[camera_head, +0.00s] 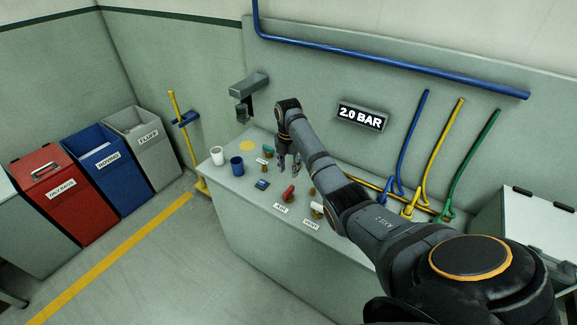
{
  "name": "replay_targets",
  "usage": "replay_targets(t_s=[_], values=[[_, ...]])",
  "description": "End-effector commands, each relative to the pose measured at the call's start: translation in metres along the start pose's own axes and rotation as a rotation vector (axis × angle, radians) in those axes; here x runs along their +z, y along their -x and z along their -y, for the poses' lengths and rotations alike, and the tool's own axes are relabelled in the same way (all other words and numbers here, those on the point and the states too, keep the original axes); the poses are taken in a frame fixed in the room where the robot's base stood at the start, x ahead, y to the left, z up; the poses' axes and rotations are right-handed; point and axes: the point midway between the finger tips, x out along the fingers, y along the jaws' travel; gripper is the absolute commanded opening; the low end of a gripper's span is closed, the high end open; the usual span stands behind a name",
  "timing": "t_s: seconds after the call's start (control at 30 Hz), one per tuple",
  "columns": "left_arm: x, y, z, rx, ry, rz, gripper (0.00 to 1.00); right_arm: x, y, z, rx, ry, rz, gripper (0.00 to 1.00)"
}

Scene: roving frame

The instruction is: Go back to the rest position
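My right arm reaches in from the lower right over a grey-green bench (240,228). My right gripper (290,164) hangs fingers-down above the bench top, behind the red-handled valve (288,193). Its two fingers show small, with a gap between them and nothing seen in it, so it looks open. I cannot tell its exact height above the bench. My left gripper and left arm are not in view.
Near my gripper stand a white cup (217,156), a blue cup (237,166) and a white-handled valve (317,209). A dispenser (247,84) and a "2.0 BAR" display (361,117) are on the wall. Coloured hoses (445,150) hang at right. Bins (50,200) stand left; floor between is clear.

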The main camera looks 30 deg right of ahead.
Motion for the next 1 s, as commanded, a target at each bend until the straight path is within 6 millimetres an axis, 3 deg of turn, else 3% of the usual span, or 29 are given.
replay_targets(t_s=[0.17, 0.67, 0.77, 0.83, 1.0], values=[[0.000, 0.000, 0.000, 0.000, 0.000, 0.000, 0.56, 0.000, 0.013, 0.000, 0.000, 0.000, 0.000, 0.38], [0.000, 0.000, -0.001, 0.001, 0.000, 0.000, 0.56, 0.000, 0.012, 0.000, -0.001, -0.003, 0.001, 0.38], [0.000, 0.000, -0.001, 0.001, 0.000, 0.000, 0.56, -0.008, -0.002, 0.005, -0.001, -0.064, 0.018, 0.38], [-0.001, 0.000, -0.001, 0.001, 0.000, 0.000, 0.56, -0.023, -0.024, 0.015, 0.003, -0.178, 0.046, 0.38], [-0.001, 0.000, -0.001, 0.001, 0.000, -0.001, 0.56, -0.089, -0.081, 0.063, 0.091, -0.642, 0.108, 0.38]])
